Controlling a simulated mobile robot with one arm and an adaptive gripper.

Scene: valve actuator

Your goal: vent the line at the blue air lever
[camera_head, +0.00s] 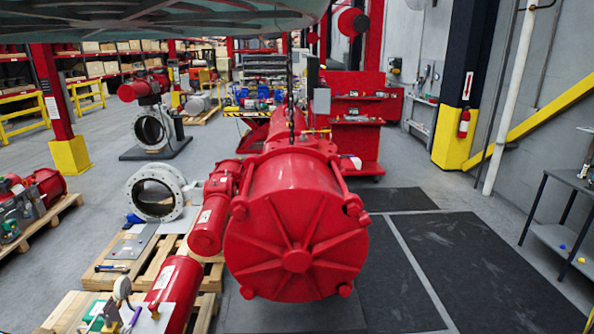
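A large red valve actuator (296,228) fills the middle, its ribbed round end facing me. At the lower left, a pressure gauge (122,288) stands by a red cylinder (177,288) on a pallet. Beside the gauge is a small blue-violet handle-like part (134,316); it is too small to tell whether it is the blue air lever or how it is turned. Another blue object (133,218) lies by a white flanged ring (155,193). My gripper is not in view.
Pallets (148,262) with parts crowd the left floor. Dark mats (480,265) on the right are clear. A grey table (562,225) stands at the right edge. A red workbench (355,150) and a yellow-based column (455,140) are behind.

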